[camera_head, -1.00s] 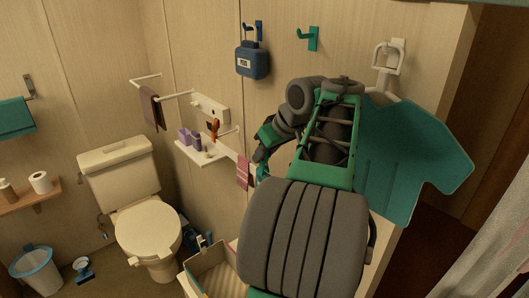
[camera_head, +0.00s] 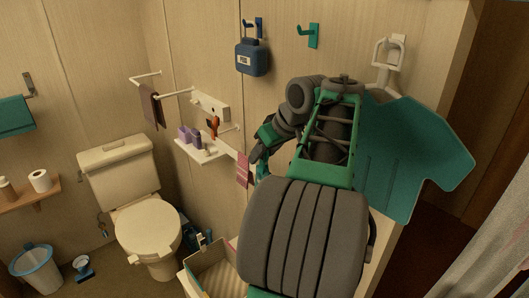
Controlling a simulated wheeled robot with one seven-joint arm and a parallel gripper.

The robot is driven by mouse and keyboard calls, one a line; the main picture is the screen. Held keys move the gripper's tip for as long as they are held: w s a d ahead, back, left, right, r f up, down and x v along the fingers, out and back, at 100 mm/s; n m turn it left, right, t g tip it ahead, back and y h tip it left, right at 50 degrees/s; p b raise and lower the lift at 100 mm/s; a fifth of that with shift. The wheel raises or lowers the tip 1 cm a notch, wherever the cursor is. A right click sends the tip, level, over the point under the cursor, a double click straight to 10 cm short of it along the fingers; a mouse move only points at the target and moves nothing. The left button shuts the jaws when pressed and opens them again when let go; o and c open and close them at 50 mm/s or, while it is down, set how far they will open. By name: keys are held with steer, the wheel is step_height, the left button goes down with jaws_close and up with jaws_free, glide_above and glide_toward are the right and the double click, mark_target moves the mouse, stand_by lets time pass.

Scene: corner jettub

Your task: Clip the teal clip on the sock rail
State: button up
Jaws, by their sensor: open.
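A pink striped sock (camera_head: 242,170) hangs at the right end of the small wall shelf, just left of my gripper. The rail that bears it is mostly hidden; a thin pale bar (camera_head: 229,129) shows above the shelf. My gripper (camera_head: 254,156) is open, its dark fingers close to the sock's right side; I cannot tell whether they touch. A small teal piece (camera_head: 262,171), perhaps the teal clip, shows just below the fingers, partly hidden by my arm. I cannot tell whether it touches the rail or sock.
The white shelf (camera_head: 202,151) holds purple items (camera_head: 189,135) and a red-orange object (camera_head: 214,126). A blue bottle (camera_head: 252,59) and teal hook (camera_head: 312,36) hang above. An open box (camera_head: 211,270) stands below.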

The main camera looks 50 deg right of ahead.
steer(key=d+p+v, duration=0.1)
steer(key=p+v, duration=0.1)
steer(key=v, duration=0.6)
steer(key=w+a+y+p, duration=0.1)
steer(key=w+a+p, duration=0.25)
steer(key=a, duration=0.75)
steer(key=w+a+p, duration=0.2)
steer(key=w+a, duration=0.3)
steer(key=a, duration=0.6)
steer(key=s+a+f+p, duration=0.1)
steer(key=s+a+f, duration=0.3)
steer(key=a, duration=0.2)
steer(key=s+a+f+n+g+p, duration=0.1)
steer(key=s+a+f+p, duration=0.1)
steer(key=s+a+f, duration=0.2)
steer(key=s+a, duration=0.1)
steer(key=a, duration=0.2)
steer(key=shift+g, duration=0.3)
